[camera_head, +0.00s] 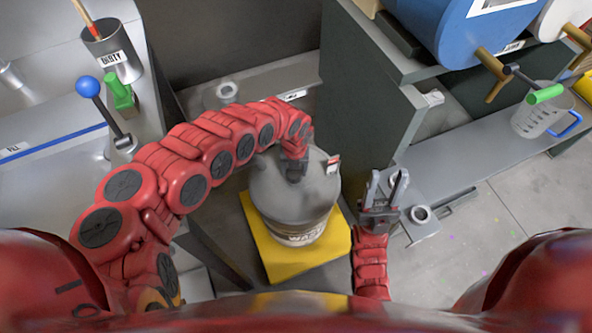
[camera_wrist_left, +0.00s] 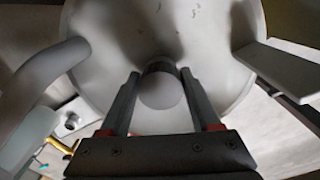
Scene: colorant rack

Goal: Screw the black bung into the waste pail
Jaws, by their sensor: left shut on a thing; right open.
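The waste pail (camera_head: 268,205) is a grey drum labelled "WAST…", standing upright on a yellow base in the middle of the head view. Its pale round top (camera_wrist_left: 200,35) fills the upper part of the left wrist view. My left gripper (camera_head: 297,165) reaches down onto the pail's top. Its two fingers (camera_wrist_left: 158,88) are closed around a round piece with a dark edge, which I take for the black bung (camera_wrist_left: 159,67). Whether its thread sits in the opening is hidden. My right gripper (camera_head: 386,188) is open and empty, right of the pail and apart from it.
The yellow base (camera_head: 278,268) sits under the pail. A dark green cabinet (camera_head: 360,110) stands behind on the right, with a blue drum (camera_head: 440,30) above it. A clear jug (camera_head: 540,115) stands on the right shelf. A dusty-labelled cup (camera_head: 112,55) is at the upper left.

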